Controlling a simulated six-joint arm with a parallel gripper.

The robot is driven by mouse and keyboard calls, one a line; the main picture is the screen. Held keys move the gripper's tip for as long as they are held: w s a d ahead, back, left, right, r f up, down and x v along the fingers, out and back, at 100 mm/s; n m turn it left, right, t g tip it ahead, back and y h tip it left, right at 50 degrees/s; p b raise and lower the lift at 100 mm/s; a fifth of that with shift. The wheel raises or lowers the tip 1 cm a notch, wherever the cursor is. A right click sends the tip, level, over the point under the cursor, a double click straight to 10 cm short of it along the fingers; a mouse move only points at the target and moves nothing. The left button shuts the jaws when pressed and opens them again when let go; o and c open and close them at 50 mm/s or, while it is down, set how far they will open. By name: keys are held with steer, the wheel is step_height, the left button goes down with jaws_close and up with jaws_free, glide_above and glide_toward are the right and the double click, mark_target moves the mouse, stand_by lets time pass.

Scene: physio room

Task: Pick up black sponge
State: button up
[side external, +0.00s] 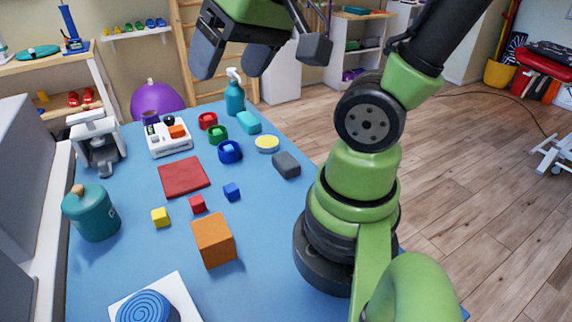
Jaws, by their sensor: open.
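The black sponge (286,164) is a dark grey block lying flat on the blue table near its right edge, to the right of the yellow-topped round item. My gripper (262,58) is in the upper middle of the side external view, well above the table. Its grey fingers are apart and nothing shows between them. The sponge lies below and a little to the right of the gripper in the picture, with clear space between them.
A yellow-topped disc (267,143), a blue ring (229,152) and a teal block (249,122) lie near the sponge. A teal spray bottle (235,97) stands behind them. An orange cube (214,241) and a red square (184,177) lie nearer the middle.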

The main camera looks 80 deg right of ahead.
steer(key=w+d+f+m+g+h, duration=0.1)
steer(key=w+d+f+g, duration=0.1)
steer(key=d+f, duration=0.3)
steer(key=m+g, duration=0.3)
steer(key=g, duration=0.1)
glide_above(286, 159)
steer(key=f, duration=1.4)
steer(key=shift+s+a, duration=0.2)
step_height(286, 159, down, 4)
steer(key=shift+f, duration=0.1)
steer(key=shift+w+d+f, duration=0.1)
steer(key=shift+f, duration=1.35)
steer(key=shift+w+d+f, duration=0.1)
steer(key=shift+f, duration=1.35)
steer(key=c, duration=1)
steer(key=shift+r, duration=0.1)
